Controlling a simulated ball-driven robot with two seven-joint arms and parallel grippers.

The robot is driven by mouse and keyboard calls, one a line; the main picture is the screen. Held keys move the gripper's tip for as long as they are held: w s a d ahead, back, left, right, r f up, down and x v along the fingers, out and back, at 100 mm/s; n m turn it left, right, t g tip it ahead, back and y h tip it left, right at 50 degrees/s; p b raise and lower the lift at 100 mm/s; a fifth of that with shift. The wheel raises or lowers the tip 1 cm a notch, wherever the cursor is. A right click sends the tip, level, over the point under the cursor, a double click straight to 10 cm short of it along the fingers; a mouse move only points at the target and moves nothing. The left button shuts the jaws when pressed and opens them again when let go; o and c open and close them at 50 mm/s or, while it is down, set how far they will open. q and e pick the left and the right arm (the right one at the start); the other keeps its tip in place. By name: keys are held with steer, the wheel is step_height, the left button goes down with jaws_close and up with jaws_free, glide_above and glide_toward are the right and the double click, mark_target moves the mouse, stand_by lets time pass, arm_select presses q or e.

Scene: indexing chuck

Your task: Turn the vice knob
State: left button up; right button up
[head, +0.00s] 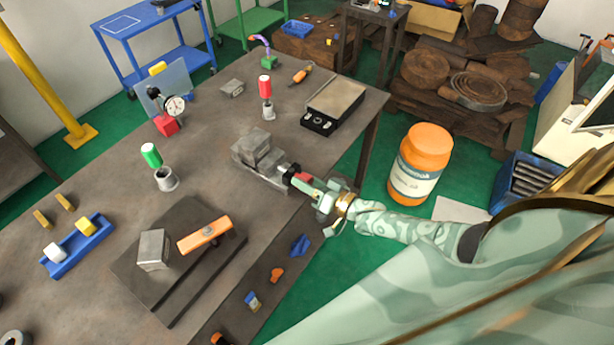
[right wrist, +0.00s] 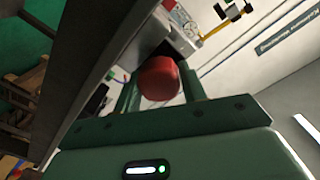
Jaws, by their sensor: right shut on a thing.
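The grey metal vice (head: 262,160) stands near the right edge of the brown table. Its red knob (head: 302,178) sticks out toward the right on a dark shaft. My right gripper (head: 305,182) reaches in from the right and is shut on the red knob. In the right wrist view the knob (right wrist: 158,78) sits between the two green fingers (right wrist: 160,92). Part of the knob is hidden by the fingers in the head view. My left gripper is not in view.
A scale-like box (head: 337,103), a red-topped bottle (head: 265,88) and a dial gauge (head: 172,106) stand farther back. A dark plate (head: 180,285) with an orange-handled tool (head: 205,233) lies in front. An orange jar (head: 421,163) is beyond the table's right edge.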

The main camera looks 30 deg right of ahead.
steer(key=m, duration=0.3)
steer(key=shift+f+m, duration=0.15)
steer(key=shift+m, duration=0.15)
steer(key=m, duration=0.4)
steer(key=m+b, duration=0.1)
steer(key=m, duration=0.2)
steer(key=shift+f+m, duration=0.1)
steer(key=shift+m, duration=0.3)
steer(key=shift+m+g+y+b, duration=0.35)
steer(key=shift+m+b, duration=0.2)
steer(key=shift+m, duration=1.35)
steer(key=o, duration=1)
